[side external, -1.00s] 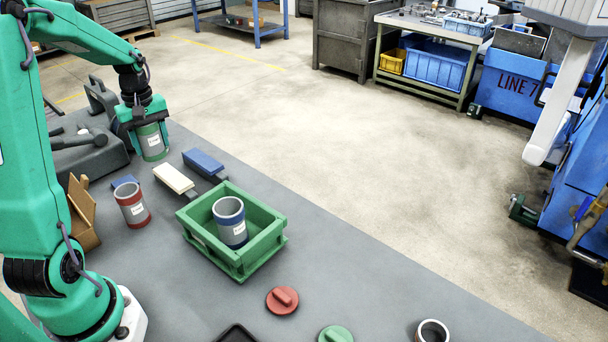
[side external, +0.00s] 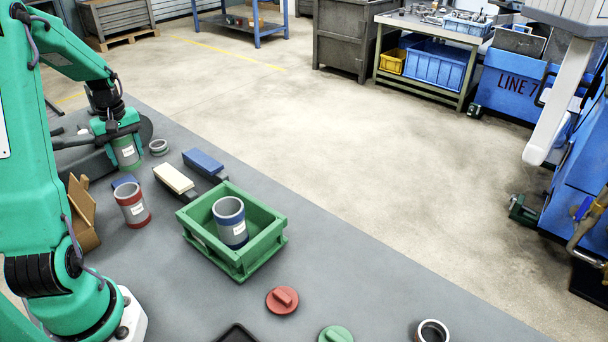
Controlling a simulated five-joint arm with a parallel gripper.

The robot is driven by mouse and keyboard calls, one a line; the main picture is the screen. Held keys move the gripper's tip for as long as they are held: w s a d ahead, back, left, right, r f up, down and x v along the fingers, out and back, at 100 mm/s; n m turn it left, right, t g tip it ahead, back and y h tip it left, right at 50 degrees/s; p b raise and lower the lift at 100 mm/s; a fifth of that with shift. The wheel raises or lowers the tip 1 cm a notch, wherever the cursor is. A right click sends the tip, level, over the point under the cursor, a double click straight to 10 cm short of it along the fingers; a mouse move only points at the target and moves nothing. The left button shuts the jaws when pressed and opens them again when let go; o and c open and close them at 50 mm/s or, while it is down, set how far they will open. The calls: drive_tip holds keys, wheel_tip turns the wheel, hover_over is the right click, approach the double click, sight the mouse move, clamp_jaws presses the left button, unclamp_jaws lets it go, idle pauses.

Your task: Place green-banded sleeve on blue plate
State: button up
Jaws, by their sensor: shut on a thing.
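My gripper (side external: 118,136) is shut on the green-banded sleeve (side external: 127,156), a grey cylinder with green bands and a white label. It holds the sleeve roughly upright in front of the dark grey machine at the left; I cannot tell whether its bottom touches anything. A small flat blue piece (side external: 124,181), possibly the blue plate, lies just behind the red-banded sleeve (side external: 132,205), which hides part of it. A larger blue block (side external: 203,162) lies to the right, with a dark part at its near end. The gripper is apart from both blue things.
A green crate (side external: 262,248) holds a blue-banded sleeve (side external: 229,222). A cream block (side external: 174,178), a small grey ring (side external: 158,147) and a brown wooden stand (side external: 83,215) are nearby. A red lid (side external: 282,300) and green lid (side external: 336,334) lie in front. The right mat is mostly clear.

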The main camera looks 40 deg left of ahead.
drive_tip(key=a+f, duration=0.1)
drive_tip(key=s+a+f, duration=0.1)
drive_tip(key=a, duration=0.1)
drive_tip(key=s+a+f, duration=0.1)
drive_tip(key=shift+s+a, duration=0.1)
drive_tip(key=shift+a, duration=0.1)
drive_tip(key=shift+f, duration=2)
drive_tip(key=shift+f, duration=0.15)
drive_tip(key=o, duration=1)
drive_tip(key=shift+c, duration=0.2)
wheel_tip(320, 180, up, 12)
drive_tip(key=shift+r, duration=0.2)
